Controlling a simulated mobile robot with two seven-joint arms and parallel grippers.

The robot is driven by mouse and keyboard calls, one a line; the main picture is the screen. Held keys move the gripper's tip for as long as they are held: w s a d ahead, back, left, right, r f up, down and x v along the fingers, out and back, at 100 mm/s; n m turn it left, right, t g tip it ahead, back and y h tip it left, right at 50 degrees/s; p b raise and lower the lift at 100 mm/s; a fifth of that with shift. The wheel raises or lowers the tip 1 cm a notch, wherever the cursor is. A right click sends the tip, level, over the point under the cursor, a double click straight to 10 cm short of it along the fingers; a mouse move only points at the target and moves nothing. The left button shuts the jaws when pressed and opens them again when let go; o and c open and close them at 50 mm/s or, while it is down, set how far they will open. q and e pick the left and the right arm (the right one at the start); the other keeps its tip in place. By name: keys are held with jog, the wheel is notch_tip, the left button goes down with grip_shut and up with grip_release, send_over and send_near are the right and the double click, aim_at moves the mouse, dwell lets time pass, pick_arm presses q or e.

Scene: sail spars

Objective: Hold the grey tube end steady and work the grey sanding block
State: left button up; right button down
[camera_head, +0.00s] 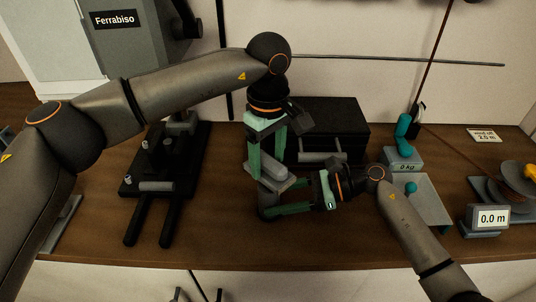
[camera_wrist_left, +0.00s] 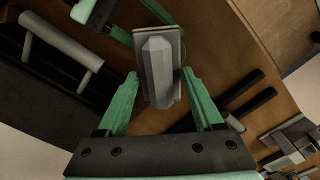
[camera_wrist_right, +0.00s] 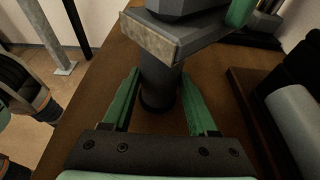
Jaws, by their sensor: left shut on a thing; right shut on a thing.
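The grey sanding block (camera_head: 277,180) is in my left gripper (camera_head: 268,168), which points down from above and is shut on it. The block shows between the green fingers in the left wrist view (camera_wrist_left: 160,72). The dark grey tube end (camera_head: 267,200) stands upright just under the block. My right gripper (camera_head: 280,200) comes in from the right and is shut on the tube end. In the right wrist view the tube (camera_wrist_right: 160,85) is between the fingers, and the block (camera_wrist_right: 150,38) lies across its top. Whether they touch is hard to tell.
A black rack with two prongs (camera_head: 165,180) lies to the left. A black box (camera_head: 345,120) stands behind, with a grey tube (camera_head: 322,157) at its front.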

pick_arm(q)
jog(key=shift+f, duration=0.35)
jog(key=shift+r, duration=0.1)
jog(key=shift+s, duration=1.05)
jog(key=shift+w+f, duration=0.2)
jog(key=shift+w, duration=0.85)
jog(key=shift+s, duration=0.1)
